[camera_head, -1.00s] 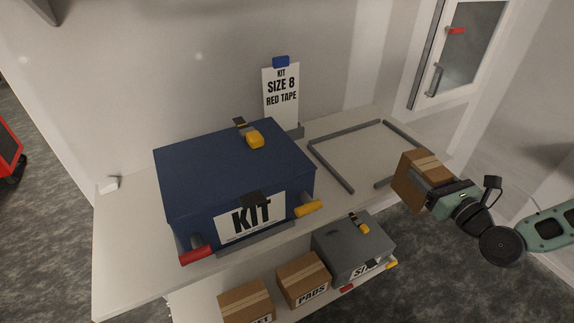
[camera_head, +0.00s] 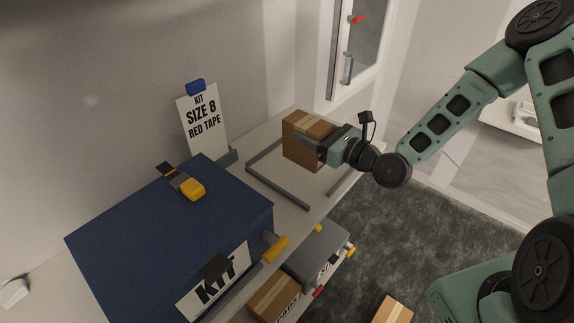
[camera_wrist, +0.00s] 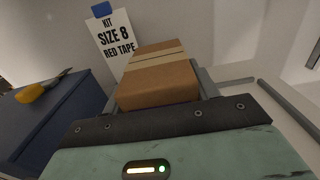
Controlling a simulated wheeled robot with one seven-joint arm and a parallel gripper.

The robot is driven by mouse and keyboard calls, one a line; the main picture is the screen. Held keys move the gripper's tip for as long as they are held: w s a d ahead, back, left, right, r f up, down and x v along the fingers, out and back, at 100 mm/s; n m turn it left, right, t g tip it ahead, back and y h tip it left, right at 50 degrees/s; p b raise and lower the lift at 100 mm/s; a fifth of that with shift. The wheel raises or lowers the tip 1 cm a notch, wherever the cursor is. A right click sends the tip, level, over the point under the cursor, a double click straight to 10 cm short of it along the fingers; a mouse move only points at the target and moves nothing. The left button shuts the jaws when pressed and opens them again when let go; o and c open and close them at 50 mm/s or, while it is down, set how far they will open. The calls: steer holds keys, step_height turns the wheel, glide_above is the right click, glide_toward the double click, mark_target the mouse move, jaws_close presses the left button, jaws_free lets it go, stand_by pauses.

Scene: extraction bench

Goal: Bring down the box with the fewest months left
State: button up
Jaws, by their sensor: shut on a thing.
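My gripper (camera_head: 328,150) is shut on a brown cardboard box (camera_head: 303,136) with a tan tape strip. The box is over the grey rectangular frame (camera_head: 280,188) on the bench top, right of the blue kit case. I cannot tell whether its base touches the bench. In the wrist view the held box (camera_wrist: 158,82) fills the middle, just beyond my gripper's dark edge. No label or date on it can be read. Other cardboard boxes are below the bench: one (camera_head: 272,297) on the lower shelf with a partly hidden label, and one (camera_head: 393,310) at the bottom edge.
A large blue KIT case (camera_head: 165,240) with a yellow latch stands left on the bench. Behind it a card reads "KIT SIZE 8 RED TAPE" (camera_head: 203,125). A grey case (camera_head: 310,262) sits on the lower shelf. A glass-doored cabinet (camera_head: 355,50) is at the back.

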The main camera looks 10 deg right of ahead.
mark_target(313, 161)
step_height(313, 161, down, 9)
steer(key=shift+r+p, duration=0.1)
steer(key=shift+p, duration=1.05)
steer(key=o, duration=1.1)
steer(key=shift+s+d, duration=0.2)
steer(key=b+v, duration=0.5)
steer(key=v, duration=0.6)
steer(key=shift+s+b, duration=0.25)
steer(key=shift+b, duration=0.05)
